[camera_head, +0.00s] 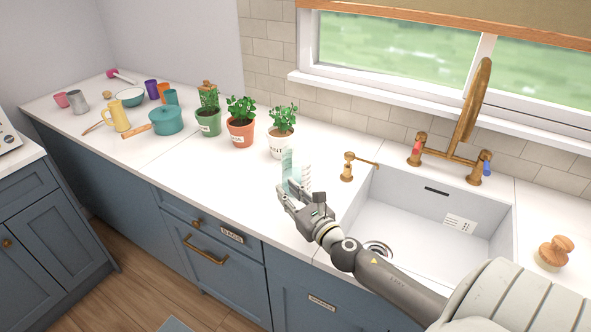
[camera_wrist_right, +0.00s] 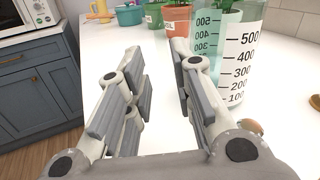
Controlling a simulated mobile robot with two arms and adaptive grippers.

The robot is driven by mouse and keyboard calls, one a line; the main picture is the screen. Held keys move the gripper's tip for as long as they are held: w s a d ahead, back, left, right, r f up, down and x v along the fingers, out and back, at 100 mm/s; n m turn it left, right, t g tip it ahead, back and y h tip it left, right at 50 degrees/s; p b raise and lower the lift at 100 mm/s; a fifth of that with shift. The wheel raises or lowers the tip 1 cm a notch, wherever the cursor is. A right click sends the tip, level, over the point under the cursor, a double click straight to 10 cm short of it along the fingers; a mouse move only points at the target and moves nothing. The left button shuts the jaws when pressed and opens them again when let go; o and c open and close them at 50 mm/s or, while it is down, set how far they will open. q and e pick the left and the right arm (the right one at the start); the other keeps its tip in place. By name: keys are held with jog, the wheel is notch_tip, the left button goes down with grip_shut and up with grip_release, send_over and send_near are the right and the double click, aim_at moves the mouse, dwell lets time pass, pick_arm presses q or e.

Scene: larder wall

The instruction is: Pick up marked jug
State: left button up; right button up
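A pale teal, see-through jug (camera_head: 289,162) with scale marks stands on the white worktop, left of the sink. In the right wrist view the teal jug (camera_wrist_right: 207,75) shows black figures, and a whiter surface (camera_wrist_right: 245,70) beside it carries a second scale up to 500. I cannot tell whether both scales belong to one jug. My right gripper (camera_head: 290,193) is just in front of the jug. In the wrist view its fingers (camera_wrist_right: 163,90) are apart with nothing between them, and the jug lies right of and beyond the right finger. My left gripper is not in view.
Potted herbs (camera_head: 241,132) stand close behind and left of the jug. The sink (camera_head: 425,225) and a brass tap (camera_head: 470,110) are on the right. A teal pot (camera_head: 166,121), a yellow jug (camera_head: 118,115) and several cups stand farther left. The worktop's front left is clear.

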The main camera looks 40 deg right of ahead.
aim_at(278, 180)
jog(key=shift+w+d, duration=0.15)
jog(key=shift+w, duration=0.55)
jog(key=shift+w+f, duration=0.2)
jog(key=shift+w, duration=0.15)
jog(key=shift+w+d+r+p, duration=0.15)
jog(key=shift+w+p, duration=0.1)
jog(key=shift+w, duration=0.2)
jog(key=shift+w+r+p, duration=0.1)
jog(key=shift+w+p, duration=0.1)
jog(key=shift+w, duration=0.2)
jog(key=w, duration=0.3)
jog(key=shift+w+d+f, duration=0.1)
jog(key=shift+w+f, duration=0.05)
jog(key=shift+f, duration=0.05)
jog(key=shift+w, duration=0.2)
jog(key=shift+s, duration=0.1)
jog(key=shift+c, duration=0.4)
grip_shut()
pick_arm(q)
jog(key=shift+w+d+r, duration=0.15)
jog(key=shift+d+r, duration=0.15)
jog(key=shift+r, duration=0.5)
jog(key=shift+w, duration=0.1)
pick_arm(e)
jog(key=shift+r, duration=0.1)
